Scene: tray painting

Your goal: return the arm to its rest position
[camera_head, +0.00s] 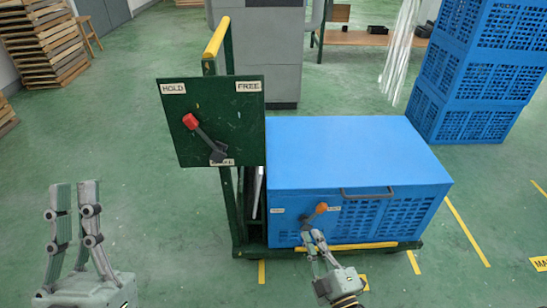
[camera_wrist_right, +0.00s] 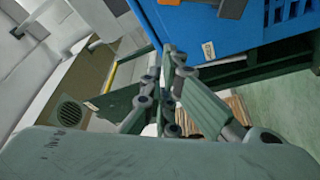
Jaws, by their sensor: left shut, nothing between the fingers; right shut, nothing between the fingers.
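My right gripper (camera_head: 313,237) is in front of the lower front of the blue box, just below a short lever with an orange knob (camera_head: 321,208). Its fingers are shut with nothing between them; I cannot tell whether they touch the lever. In the right wrist view the fingertips (camera_wrist_right: 172,55) meet close together, below the blue box (camera_wrist_right: 205,30). My left gripper (camera_head: 75,187) points up at the lower left, over open floor. It is shut and empty, away from everything.
The blue box (camera_head: 350,150) sits on a dark green cart with a yellow push handle (camera_head: 216,38). A green panel (camera_head: 235,100) marked HOLD and FREE carries a red-knobbed lever (camera_head: 190,121). Blue crates (camera_head: 470,85) stand at right.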

